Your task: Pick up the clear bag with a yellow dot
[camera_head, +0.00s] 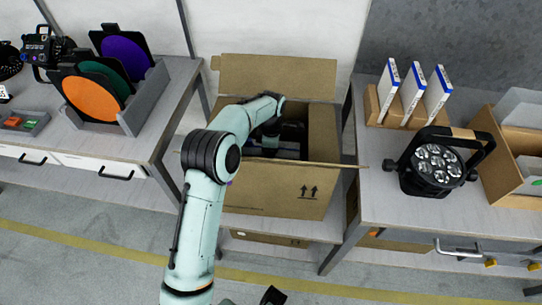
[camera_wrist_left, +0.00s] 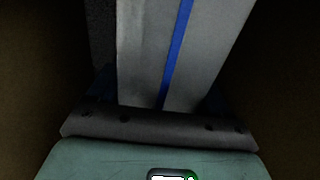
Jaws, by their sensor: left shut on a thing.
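No clear bag with a yellow dot can be made out. Pale, translucent flat items (camera_head: 521,108) stand in a cardboard bin at the far right; one has a green mark. My left arm reaches down into an open cardboard carton (camera_head: 270,192) in the middle. My left gripper (camera_wrist_left: 160,98) is shut on a pale box with a blue stripe (camera_wrist_left: 144,50), seen in the left wrist view between dark carton walls. Its fingertips are hidden in the head view. A dark part at the bottom edge (camera_head: 272,296) may be my right gripper; its jaws cannot be read.
White boxes with blue edges (camera_head: 413,92) stand in a holder on the right table, near a black stage light (camera_head: 436,170). The left table bears a rack of coloured filters (camera_head: 88,97) and a small grey tray (camera_head: 22,122). Carton flaps stick out around its opening.

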